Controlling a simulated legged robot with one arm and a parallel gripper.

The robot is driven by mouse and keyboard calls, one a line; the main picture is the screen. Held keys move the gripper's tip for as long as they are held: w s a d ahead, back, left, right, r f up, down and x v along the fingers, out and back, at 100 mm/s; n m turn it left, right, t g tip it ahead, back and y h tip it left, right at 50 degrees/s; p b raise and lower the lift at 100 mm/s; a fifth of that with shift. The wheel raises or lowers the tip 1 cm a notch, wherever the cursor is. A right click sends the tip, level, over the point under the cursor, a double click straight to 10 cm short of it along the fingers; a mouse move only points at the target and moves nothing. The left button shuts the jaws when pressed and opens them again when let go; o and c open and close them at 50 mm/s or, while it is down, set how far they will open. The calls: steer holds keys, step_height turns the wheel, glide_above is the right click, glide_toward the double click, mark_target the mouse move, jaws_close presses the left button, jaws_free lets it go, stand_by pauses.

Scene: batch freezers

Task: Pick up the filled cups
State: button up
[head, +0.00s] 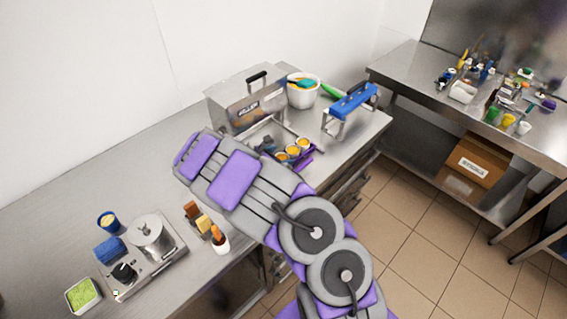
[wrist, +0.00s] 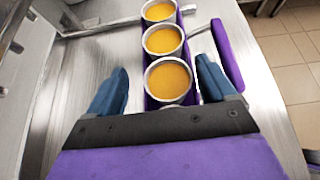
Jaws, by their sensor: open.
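In the wrist view the nearest cup (wrist: 168,80) is between my fingers, the middle cup (wrist: 163,40) is just beyond, and the far cup (wrist: 158,11) is at the top edge. My gripper (wrist: 162,68) is open, one blue finger on each side of the nearest cup; I cannot tell if either touches it. In the head view the cups (head: 293,150) show beyond my arm, which partly hides the holder and the fingers.
A steel box (head: 245,98), a white tub (head: 303,91) and a blue-topped stand (head: 350,101) are behind the cups. A purple-handled tool (wrist: 228,50) lies right of the holder.

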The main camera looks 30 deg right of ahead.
steer(key=shift+s+d+r, duration=0.1)
steer(key=shift+s+d, duration=0.2)
steer(key=shift+d, duration=0.2)
steer(key=shift+c, duration=0.2)
steer(key=shift+a, duration=0.15)
steer(key=c, duration=0.3)
steer(key=shift+d+r, duration=0.1)
steer(key=shift+d, duration=0.1)
steer(key=c, duration=1)
steer(key=shift+r, duration=0.1)
